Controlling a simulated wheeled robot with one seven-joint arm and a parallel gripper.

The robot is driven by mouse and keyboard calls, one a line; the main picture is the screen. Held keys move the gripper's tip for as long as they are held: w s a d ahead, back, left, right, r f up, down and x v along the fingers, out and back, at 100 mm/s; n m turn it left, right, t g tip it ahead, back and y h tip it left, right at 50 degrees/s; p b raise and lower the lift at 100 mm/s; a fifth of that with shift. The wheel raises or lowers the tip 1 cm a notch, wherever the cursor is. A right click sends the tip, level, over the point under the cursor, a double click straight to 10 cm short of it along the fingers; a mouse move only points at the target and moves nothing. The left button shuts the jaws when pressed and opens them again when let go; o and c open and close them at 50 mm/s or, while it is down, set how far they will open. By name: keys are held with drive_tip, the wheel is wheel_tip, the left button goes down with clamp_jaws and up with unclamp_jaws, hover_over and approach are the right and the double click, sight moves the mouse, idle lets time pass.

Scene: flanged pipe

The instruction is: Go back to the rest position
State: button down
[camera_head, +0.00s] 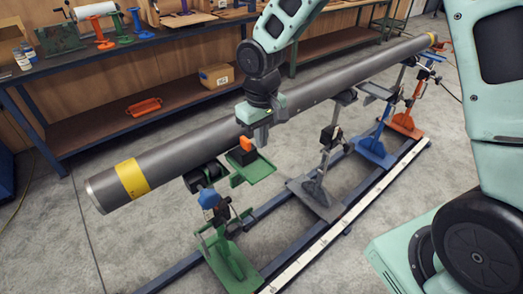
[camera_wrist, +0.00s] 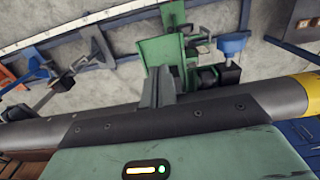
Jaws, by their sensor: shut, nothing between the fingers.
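My gripper (camera_head: 261,138) hangs from my arm at the middle of the long grey pipe (camera_head: 190,150) in the head view. Its fingers point down in front of the pipe's near side and are closed with nothing between them. I cannot tell whether they touch the pipe. In the wrist view the closed fingers (camera_wrist: 157,88) stick up past the gripper body, with the pipe (camera_wrist: 285,97) running across behind. The pipe has a yellow band (camera_head: 132,178) near its left end and lies on several coloured stands.
A green stand (camera_head: 225,262) carries a green tray (camera_head: 258,170) below my gripper, with a small orange-topped black item (camera_head: 246,145) close by. Grey (camera_head: 315,198), blue (camera_head: 375,152) and orange (camera_head: 408,125) stands follow. A workbench (camera_head: 180,38) runs behind. Bare floor lies front left.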

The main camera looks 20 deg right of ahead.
drive_tip(key=s+a+r+n, duration=0.2)
drive_tip(key=s+r, duration=0.2)
drive_tip(key=s, duration=0.8)
drive_tip(key=s+a+r+n, duration=0.2)
drive_tip(key=s+a+r, duration=0.1)
drive_tip(key=s, duration=0.9)
drive_tip(key=shift+s+r+y, duration=0.3)
drive_tip(key=shift+s+r, duration=0.1)
drive_tip(key=shift+r, duration=0.5)
drive_tip(key=shift+a, duration=0.2)
